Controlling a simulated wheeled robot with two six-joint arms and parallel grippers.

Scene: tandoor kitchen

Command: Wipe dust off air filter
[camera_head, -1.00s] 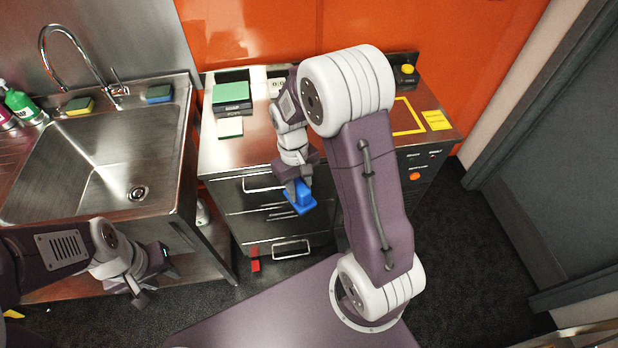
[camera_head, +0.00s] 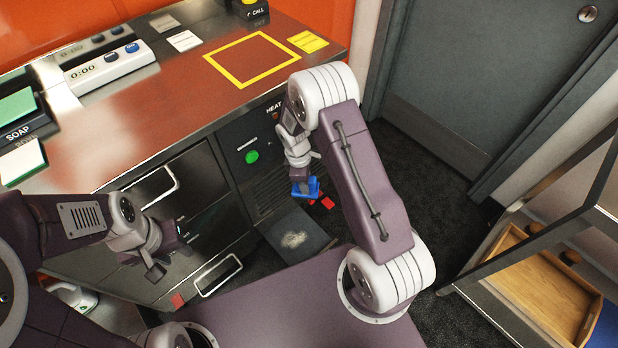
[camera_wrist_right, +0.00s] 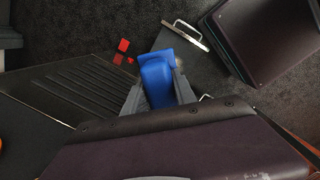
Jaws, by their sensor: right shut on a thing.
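The air filter, which I take to be the dark flat panel (camera_head: 301,222) low in front of the vented cabinet, has a pale grey dust patch (camera_head: 294,239) on it. My right gripper (camera_head: 302,180) is shut on a blue wiping tool (camera_head: 306,188) with a flat base, held over the area near the panel; I cannot tell whether it touches. In the right wrist view the blue tool (camera_wrist_right: 158,82) sits between the fingers, in front of a dark panel with a metal handle (camera_wrist_right: 186,35). My left gripper (camera_head: 168,258) is open and empty in front of the drawers.
A green button (camera_head: 252,157) is on the cabinet front. Red pieces (camera_head: 327,203) lie near the tool. A wooden tray (camera_head: 545,285) stands at right.

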